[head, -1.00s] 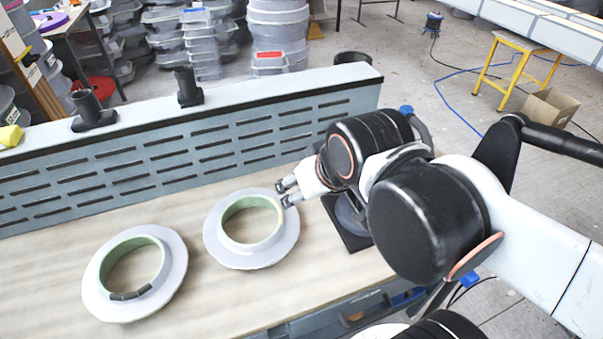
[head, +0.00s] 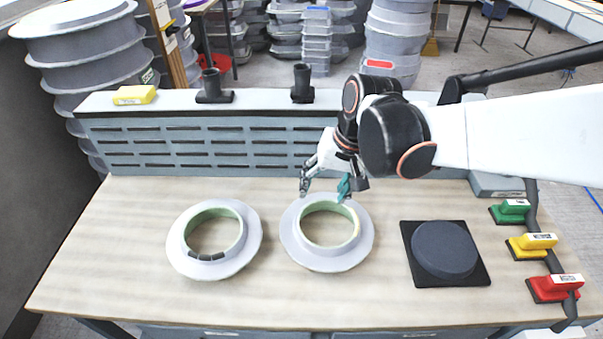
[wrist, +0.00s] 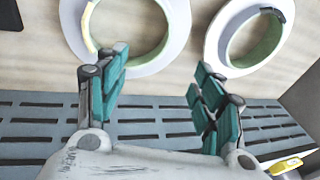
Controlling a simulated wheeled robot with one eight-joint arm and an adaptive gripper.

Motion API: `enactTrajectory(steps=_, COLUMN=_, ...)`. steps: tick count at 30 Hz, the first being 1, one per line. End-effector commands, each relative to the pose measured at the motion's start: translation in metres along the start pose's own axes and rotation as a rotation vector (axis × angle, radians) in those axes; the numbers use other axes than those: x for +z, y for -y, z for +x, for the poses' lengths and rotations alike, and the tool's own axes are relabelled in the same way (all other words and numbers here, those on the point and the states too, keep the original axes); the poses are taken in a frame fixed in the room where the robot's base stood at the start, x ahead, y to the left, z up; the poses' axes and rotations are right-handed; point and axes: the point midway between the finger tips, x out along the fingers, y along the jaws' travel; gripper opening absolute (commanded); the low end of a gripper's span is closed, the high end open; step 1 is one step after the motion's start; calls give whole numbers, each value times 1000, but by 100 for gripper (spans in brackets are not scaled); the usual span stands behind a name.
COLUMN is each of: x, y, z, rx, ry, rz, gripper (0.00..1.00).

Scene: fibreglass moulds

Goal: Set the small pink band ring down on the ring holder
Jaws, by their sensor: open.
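I see no pink band ring in either view, and nothing I can surely call the ring holder. Two grey flanged rings with pale green inner walls lie on the bench: a left one (head: 252,250) with a dark patch inside, and a right one (head: 300,258) with a pale yellow strip inside. My gripper (head: 324,187) is open and empty, above the far rim of the right ring. In the wrist view its teal fingers (wrist: 162,72) are spread wide, with the right ring (wrist: 180,20) and left ring (wrist: 215,35) beyond them.
A dark round disc on a black square base (head: 409,279) sits at the bench's right. Green (head: 510,210), yellow (head: 532,244) and red (head: 555,288) blocks line the right edge. A slotted grey panel (head: 110,150) closes the back. The bench front is clear.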

Motion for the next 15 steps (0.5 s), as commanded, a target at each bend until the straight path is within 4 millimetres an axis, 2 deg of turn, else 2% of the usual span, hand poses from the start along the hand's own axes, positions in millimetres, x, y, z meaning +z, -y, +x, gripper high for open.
enactTrajectory(steps=1, x=-6, y=8, z=10, rx=-8, ry=29, rz=4, gripper=62)
enactTrajectory(steps=6, x=-13, y=25, z=36, rx=-22, ry=105, rz=19, gripper=62)
enactTrajectory(steps=15, x=-12, y=32, z=64, rx=-28, ry=143, rz=25, gripper=62)
